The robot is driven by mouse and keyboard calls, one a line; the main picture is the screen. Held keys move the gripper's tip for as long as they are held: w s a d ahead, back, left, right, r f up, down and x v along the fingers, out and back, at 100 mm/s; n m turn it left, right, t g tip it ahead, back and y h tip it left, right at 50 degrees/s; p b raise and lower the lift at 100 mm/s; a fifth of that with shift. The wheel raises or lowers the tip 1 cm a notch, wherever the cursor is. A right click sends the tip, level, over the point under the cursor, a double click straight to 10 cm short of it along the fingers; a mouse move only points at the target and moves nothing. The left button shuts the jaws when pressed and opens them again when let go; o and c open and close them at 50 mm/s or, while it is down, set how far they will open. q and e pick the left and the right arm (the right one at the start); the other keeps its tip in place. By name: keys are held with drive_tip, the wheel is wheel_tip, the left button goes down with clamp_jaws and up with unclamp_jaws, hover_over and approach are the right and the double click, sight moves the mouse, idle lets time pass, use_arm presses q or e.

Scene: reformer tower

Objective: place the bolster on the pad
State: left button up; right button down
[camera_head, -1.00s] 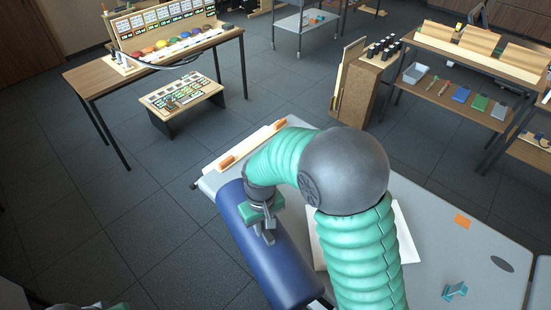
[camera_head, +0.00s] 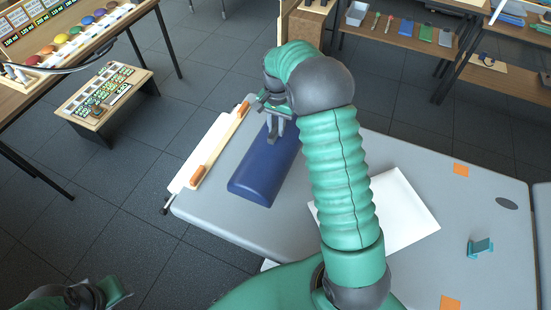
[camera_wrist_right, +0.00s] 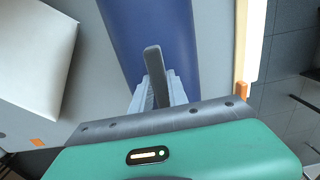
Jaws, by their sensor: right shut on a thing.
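The dark blue, long rounded bolster (camera_head: 262,178) lies along the left part of the grey tabletop. I cannot tell for sure whether it rests on the top or is just above it. My right gripper (camera_head: 276,128) is shut on its far part; in the right wrist view the fingers (camera_wrist_right: 156,82) are on the blue bolster (camera_wrist_right: 150,22). A white square, which looks like the pad (camera_head: 408,208), lies right of the bolster, partly hidden by my right arm; it also shows in the wrist view (camera_wrist_right: 35,58). My left gripper (camera_head: 75,296) is low at the left, its jaws unclear.
A cream board with orange pieces (camera_head: 205,155) runs along the table's left edge. Shelves (camera_head: 400,45) and a low panel stand (camera_head: 105,95) stand beyond.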

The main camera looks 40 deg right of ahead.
drive_tip(key=f, duration=0.6)
drive_tip(key=a+f, duration=0.1)
drive_tip(key=f, duration=0.1)
drive_tip(key=shift+w+f, duration=0.25)
drive_tip(key=shift+f, duration=0.15)
drive_tip(key=shift+d, duration=0.15)
drive_tip(key=c, duration=1.3)
unclamp_jaws()
drive_tip(key=shift+d+f, duration=0.1)
drive_tip(key=shift+f, duration=0.05)
drive_tip(key=shift+a, duration=0.2)
